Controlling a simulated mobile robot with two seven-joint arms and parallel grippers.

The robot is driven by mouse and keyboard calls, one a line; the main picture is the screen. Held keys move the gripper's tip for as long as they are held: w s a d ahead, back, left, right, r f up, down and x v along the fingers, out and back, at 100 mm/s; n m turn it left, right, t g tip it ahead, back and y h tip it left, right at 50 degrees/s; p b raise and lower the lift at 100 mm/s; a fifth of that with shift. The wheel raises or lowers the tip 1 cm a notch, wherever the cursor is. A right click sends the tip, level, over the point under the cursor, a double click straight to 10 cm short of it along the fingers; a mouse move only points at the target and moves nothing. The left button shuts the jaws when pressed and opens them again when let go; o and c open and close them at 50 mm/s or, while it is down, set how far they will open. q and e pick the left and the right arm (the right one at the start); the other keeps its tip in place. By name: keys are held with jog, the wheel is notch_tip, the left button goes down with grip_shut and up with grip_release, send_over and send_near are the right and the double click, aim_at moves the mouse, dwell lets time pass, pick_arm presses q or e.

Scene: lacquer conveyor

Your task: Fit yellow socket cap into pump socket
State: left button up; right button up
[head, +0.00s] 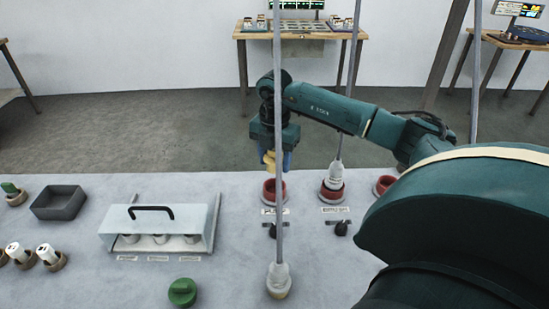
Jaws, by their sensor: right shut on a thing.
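My right gripper (271,152) is shut on the yellow socket cap (269,160), which hangs above the table's far side. The cap is partly hidden by the fingers and a thin vertical rod in front. Just below it is an open red ring-shaped socket (267,193) with a label in front, too small to read surely, so I cannot tell if it is the pump socket. The cap appears above this socket, apart from it or at its mouth; the rod hides part of the gap. My left gripper is not in view.
A white plug on a cable stands in a second red socket (332,194); a third (384,184) is at right. Another cabled plug (278,280) stands in front. A handled clear cover (160,222), grey tray (58,202) and green knob (182,292) are left.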

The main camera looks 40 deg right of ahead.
aim_at(274, 173)
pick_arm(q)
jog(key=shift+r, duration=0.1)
pick_arm(e)
jog(key=shift+f+b, duration=0.45)
jog(key=shift+f, duration=0.4)
jog(key=shift+f+b, duration=0.5)
jog(key=shift+f, duration=0.25)
jog(key=shift+f+b, duration=0.55)
jog(key=shift+f, duration=0.35)
pick_arm(q)
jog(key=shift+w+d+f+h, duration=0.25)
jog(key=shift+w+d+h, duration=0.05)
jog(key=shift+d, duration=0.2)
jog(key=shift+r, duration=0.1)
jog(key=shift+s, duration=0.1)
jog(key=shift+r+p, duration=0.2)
jog(key=shift+p, duration=0.15)
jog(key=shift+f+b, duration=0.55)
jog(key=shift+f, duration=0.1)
pick_arm(e)
jog(key=shift+f, duration=0.9)
